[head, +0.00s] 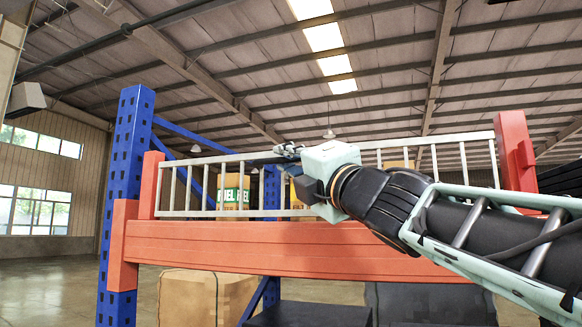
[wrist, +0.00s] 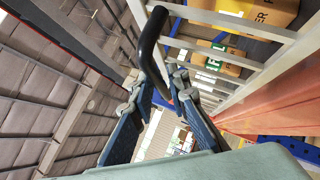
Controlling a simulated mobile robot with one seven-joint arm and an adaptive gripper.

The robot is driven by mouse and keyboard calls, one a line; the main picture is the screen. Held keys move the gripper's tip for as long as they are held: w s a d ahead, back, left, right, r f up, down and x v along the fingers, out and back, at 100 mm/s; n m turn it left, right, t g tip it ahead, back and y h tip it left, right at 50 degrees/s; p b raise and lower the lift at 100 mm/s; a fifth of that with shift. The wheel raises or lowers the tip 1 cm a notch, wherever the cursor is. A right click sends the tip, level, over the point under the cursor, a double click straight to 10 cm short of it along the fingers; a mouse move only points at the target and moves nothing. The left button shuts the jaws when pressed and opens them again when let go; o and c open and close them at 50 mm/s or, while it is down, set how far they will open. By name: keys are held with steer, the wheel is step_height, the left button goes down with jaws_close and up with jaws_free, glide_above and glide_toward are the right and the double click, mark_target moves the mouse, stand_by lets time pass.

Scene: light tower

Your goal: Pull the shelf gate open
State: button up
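The shelf gate is a white barred railing (head: 205,160) that stands upright above an orange beam and runs between two orange end posts. In the wrist view its pale bars (wrist: 268,68) run along the upper right. A black curved handle (wrist: 147,42) shows there, with its lower end between the fingers of my gripper (wrist: 160,80). The fingers straddle the handle at the tips. I cannot tell whether they press on it. In the head view my gripper (head: 289,152) is at the top rail near the middle of the gate, its fingers small and partly hidden.
The orange beam (head: 220,243) spans below the gate between blue shelf uprights (head: 125,170). A large carton (head: 190,298) is below the beam. Open floor (head: 45,285) shows to the left.

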jaws_close()
steer(key=shift+f+y+b, duration=0.2)
steer(key=shift+y+b, duration=0.1)
steer(key=shift+b, duration=0.15)
